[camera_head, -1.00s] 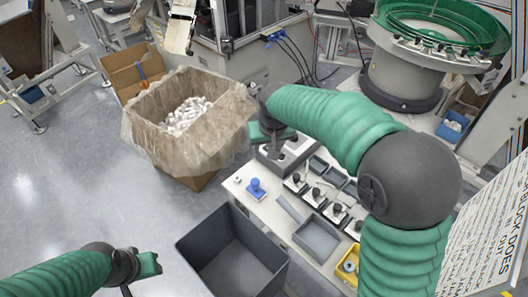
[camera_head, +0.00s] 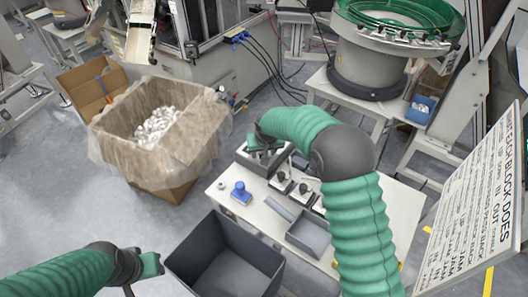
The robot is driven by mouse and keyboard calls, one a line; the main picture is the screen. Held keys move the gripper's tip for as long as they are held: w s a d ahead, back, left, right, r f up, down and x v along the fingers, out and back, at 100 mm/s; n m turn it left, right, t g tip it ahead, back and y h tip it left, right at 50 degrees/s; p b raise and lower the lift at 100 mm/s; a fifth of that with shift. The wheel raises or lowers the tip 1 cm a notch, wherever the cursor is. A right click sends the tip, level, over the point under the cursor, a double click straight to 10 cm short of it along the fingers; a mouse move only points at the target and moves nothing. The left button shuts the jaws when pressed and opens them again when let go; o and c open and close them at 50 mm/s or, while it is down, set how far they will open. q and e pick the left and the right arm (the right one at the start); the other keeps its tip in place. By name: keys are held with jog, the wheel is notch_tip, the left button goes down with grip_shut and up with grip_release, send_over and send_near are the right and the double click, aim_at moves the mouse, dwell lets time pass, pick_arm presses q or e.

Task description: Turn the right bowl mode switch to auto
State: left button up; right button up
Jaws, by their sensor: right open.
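Small switch plates with black knobs stand on the white table (camera_head: 222,186); one knob switch (camera_head: 281,182) and another knob switch (camera_head: 302,189) show beside my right forearm. Which one is the right bowl mode switch I cannot tell, and no knob setting is legible. My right gripper (camera_head: 262,148) is open, pointing down at the grey box (camera_head: 248,158) at the table's back edge; its fingertips partly cover the box top, and contact is unclear. My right arm hides the table's right part. My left gripper (camera_head: 151,265) is at lower left, away from the table, its jaw opening unclear.
A blue button block (camera_head: 240,192) and grey trays (camera_head: 308,237) sit on the table. A dark grey bin (camera_head: 220,262) stands in front. A lined carton (camera_head: 160,140) of white parts is left. A green bowl feeder (camera_head: 395,25) stands behind.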

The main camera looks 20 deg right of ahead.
jog(key=shift+w+a+f, duration=0.15)
jog(key=shift+a, duration=0.25)
jog(key=shift+d, duration=0.45)
jog(key=c, duration=0.8)
jog(key=shift+c, duration=1.3)
pick_arm(q)
jog(key=shift+a, duration=0.25)
pick_arm(e)
jog(key=shift+a, duration=0.15)
grip_shut()
